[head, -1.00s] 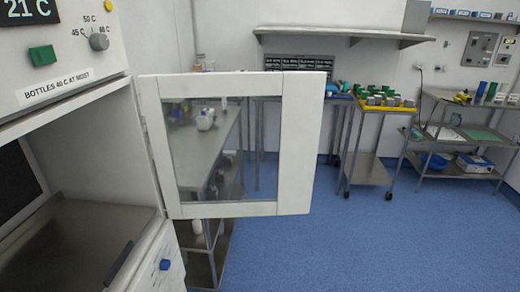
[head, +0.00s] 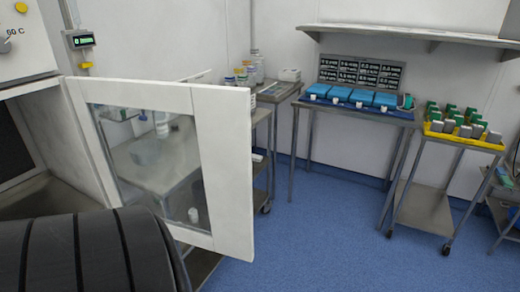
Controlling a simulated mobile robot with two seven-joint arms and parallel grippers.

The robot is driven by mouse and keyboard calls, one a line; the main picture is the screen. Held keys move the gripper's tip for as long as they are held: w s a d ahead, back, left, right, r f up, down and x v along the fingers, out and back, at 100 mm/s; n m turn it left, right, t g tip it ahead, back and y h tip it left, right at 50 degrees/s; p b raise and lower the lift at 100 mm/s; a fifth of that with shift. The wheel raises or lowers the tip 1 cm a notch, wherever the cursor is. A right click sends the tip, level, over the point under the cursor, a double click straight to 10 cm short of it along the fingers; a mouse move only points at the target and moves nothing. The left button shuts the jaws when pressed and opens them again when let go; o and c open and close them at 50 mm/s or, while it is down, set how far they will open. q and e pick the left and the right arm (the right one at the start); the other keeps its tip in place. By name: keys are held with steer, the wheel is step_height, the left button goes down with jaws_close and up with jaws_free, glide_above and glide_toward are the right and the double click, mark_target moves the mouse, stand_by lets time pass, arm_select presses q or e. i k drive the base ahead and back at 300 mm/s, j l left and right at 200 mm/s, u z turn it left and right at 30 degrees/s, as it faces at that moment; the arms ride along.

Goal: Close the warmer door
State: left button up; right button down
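The warmer door (head: 222,165) is a white frame with a glass pane. It stands open, swung out to the right from the warmer (head: 25,52) at the left edge of the head view. The warmer's opening is partly visible to the left of the door. A dark, ribbed part of my own arm covers the lower left and hides the lower part of the warmer and the door's lower left corner. Neither gripper shows, and I cannot tell whether the arm touches the door.
Behind the door stand metal tables with bottles (head: 245,75) and blue boxes (head: 350,95). A trolley with a yellow tray (head: 464,137) stands at the right, and a shelf (head: 420,36) hangs above. The blue floor (head: 330,230) right of the door is clear.

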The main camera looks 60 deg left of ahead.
mark_target(223, 122)
steer(key=i+u, duration=0.45)
steer(key=i+l+u, duration=0.1)
steer(key=i+u, duration=0.15)
steer(key=u, duration=0.2)
steer(key=i+l+u, duration=0.2)
steer(key=u, duration=0.25)
steer(key=i+u, duration=0.15)
steer(key=u, duration=0.3)
steer(key=i+u, duration=0.15)
steer(key=u, duration=0.25)
steer(key=i+l+u, duration=0.15)
steer(key=u, duration=0.3)
steer(key=i+l+u, duration=0.1)
steer(key=u, duration=0.3)
steer(key=i+l+u, duration=0.1)
steer(key=u, duration=0.3)
steer(key=i+l+u, duration=0.15)
steer(key=u, duration=0.3)
steer(key=i+l+u, duration=0.15)
steer(key=u, duration=0.25)
steer(key=i+l+u, duration=0.1)
steer(key=l+u, duration=0.3)
steer(key=j, duration=0.1)
